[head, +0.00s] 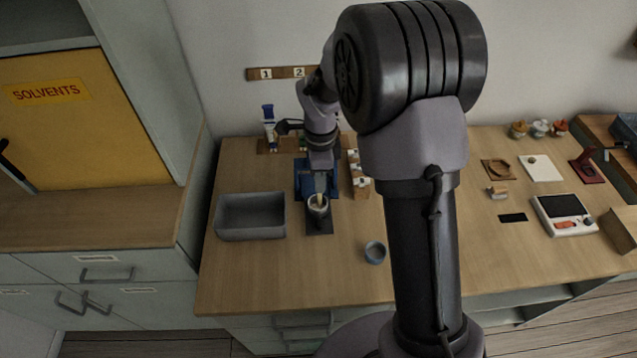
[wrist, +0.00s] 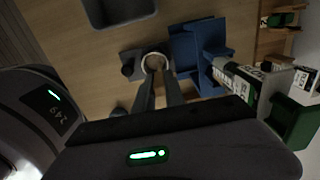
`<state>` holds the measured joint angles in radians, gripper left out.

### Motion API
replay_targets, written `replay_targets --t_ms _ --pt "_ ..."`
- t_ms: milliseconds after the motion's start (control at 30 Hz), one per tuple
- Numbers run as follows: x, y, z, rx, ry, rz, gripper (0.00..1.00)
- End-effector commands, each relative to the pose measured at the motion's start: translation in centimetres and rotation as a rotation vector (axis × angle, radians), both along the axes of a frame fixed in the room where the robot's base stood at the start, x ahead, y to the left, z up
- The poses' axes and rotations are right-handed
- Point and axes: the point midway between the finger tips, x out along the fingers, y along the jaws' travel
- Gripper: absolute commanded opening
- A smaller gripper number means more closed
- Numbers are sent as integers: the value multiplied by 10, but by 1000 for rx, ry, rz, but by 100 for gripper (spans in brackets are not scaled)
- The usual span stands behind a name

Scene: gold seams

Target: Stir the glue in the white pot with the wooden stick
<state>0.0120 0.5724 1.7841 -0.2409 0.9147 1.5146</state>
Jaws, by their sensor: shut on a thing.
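The white pot (head: 318,212) stands upright on a dark mat (head: 320,229) on the wooden table. In the wrist view the pot (wrist: 147,69) shows as a pale rim around a brownish inside, just beyond my fingertips. My gripper (head: 319,183) is above the pot, pointing down; in the wrist view its two dark fingers (wrist: 160,88) are close together. It is shut on the wooden stick (head: 319,201), a pale piece reaching down to the pot's mouth. The stick's lower end and the glue's surface are too small or hidden to make out.
A blue stand (head: 301,178) is right behind the pot. A grey bin (head: 251,217) is at its left, a small blue-grey cup (head: 375,252) at its front right. A small rack (head: 357,175) stands to the right behind. The front table edge is clear.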

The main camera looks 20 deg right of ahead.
Motion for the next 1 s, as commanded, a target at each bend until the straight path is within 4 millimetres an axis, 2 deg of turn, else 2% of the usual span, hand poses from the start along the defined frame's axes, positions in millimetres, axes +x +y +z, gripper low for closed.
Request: replay_targets --t_ms 567,1000 --pt "-6 5 2 0 0 1 0" --pt "-6 5 38 0 0 1 0"
